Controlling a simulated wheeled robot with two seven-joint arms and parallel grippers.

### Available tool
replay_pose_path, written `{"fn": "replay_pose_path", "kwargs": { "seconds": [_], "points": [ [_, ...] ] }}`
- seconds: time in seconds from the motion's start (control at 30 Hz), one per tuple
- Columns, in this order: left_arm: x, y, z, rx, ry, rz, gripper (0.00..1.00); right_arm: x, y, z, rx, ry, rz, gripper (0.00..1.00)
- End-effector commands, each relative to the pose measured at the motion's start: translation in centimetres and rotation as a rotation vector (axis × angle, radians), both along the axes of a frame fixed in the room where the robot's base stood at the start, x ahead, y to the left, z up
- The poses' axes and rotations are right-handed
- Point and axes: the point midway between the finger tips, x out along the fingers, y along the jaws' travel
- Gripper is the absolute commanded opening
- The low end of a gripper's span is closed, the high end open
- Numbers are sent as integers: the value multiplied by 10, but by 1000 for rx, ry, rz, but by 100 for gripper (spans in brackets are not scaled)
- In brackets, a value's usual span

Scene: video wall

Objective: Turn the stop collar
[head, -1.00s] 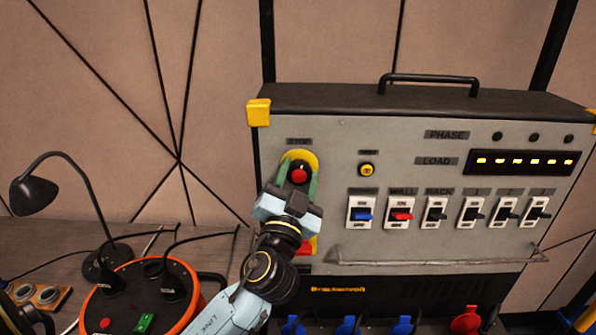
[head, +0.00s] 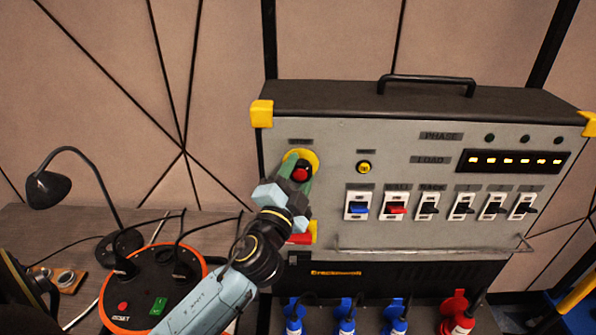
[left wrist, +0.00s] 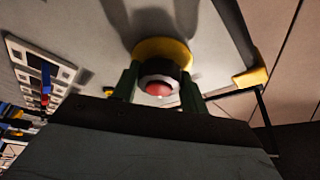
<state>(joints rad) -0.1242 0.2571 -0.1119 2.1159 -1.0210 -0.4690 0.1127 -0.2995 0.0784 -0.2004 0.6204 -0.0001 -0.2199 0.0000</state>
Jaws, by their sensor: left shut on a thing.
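The stop collar (left wrist: 160,68) is a dark ring with a pale edge around a red button (head: 301,174), set on a yellow round plate (head: 313,157) at the upper left of the grey panel. My left gripper (head: 299,177) is shut on the collar. In the left wrist view its two green fingers (left wrist: 158,85) stand on either side of the collar. The gripper is tilted in the head view and covers part of the yellow plate. My right gripper is in neither view.
A row of rocker switches (head: 429,205) and a lit load display (head: 513,161) are to the right on the panel (head: 350,135). A rail (head: 430,246) crosses below. An orange-rimmed cable reel (head: 150,285) and black lamp (head: 48,188) stand at the left.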

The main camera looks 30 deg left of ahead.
Motion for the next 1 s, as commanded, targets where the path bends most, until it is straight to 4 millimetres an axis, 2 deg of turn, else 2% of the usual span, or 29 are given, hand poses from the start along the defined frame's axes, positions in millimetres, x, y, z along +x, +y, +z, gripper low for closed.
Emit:
{"fn": "replay_pose_path", "kwargs": {
  "seconds": [0.27, 0.3, 0.43, 0.77, 0.87, 1.0],
  "points": [
    [0, 1, 1, 2, -3, 2, 21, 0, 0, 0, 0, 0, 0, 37],
    [0, 1, 1, 2, -3, 2, 49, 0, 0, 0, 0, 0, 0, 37],
    [0, 1, 1, 1, -2, 2, 66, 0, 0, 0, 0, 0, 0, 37],
    [-2, 0, -1, -1, -1, 0, 66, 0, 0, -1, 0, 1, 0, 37],
    [-11, -2, -4, -2, 0, 0, 66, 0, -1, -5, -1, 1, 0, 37],
    [-35, -7, -11, -2, 1, 1, 66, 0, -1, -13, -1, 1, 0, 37]
  ]
}}
